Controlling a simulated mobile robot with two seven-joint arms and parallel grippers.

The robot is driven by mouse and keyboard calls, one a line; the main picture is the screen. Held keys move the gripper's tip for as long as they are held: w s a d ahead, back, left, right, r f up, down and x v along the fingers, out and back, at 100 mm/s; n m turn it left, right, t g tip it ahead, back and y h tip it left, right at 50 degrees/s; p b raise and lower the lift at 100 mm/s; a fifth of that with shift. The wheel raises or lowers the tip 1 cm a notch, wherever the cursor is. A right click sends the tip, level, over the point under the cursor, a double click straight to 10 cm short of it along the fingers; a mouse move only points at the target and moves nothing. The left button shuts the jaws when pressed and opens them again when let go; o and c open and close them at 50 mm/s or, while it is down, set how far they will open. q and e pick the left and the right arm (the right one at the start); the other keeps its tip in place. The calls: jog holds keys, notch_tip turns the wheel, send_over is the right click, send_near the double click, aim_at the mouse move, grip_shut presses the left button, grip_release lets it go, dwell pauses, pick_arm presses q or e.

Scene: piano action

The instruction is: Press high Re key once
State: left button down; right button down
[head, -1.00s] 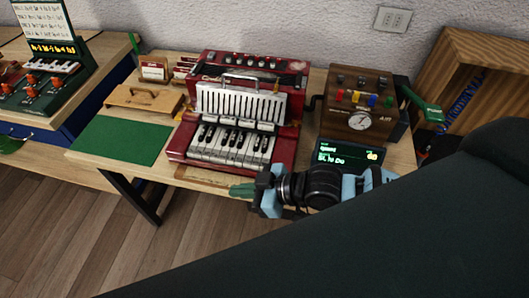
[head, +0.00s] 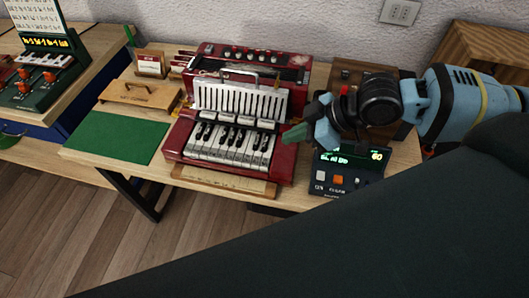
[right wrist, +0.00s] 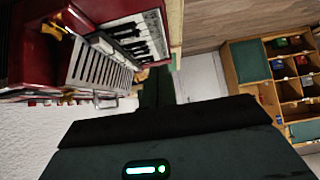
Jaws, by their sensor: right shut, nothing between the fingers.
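The red accordion-like keyboard instrument (head: 186,146) stands on the table, with its white and black piano keys (head: 232,150) facing front. I cannot tell which single key is high Re. My right gripper (head: 296,134) is shut and empty, its green fingers pointing left. It is above the right end of the instrument, near the keys' right side. Contact with a key cannot be seen. In the right wrist view the keys (right wrist: 132,32) appear at the top, beyond the dark green fingers (right wrist: 157,88). My left gripper is not in view.
A dark box with a lit display (head: 345,160) and an orange button stands right of the instrument. A wooden device (head: 345,72) is behind my right gripper, partly hidden.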

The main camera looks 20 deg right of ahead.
jog(key=shift+d+r, duration=0.15)
jog(key=shift+d, duration=0.15)
jog(key=shift+a, duration=0.1)
send_over(253, 160)
jog(key=s+d, duration=0.2)
jog(key=f, duration=0.7)
jog(key=shift+w+d+f, duration=0.1)
jog(key=shift+w+f, duration=0.1)
notch_tip(253, 160, down, 2)
jog(key=shift+d+f+b, duration=0.1)
jog(key=shift+f+b, duration=0.05)
jog(key=shift+b, duration=0.15)
jog(key=shift+f, duration=0.7)
jog(key=shift+s, duration=0.1)
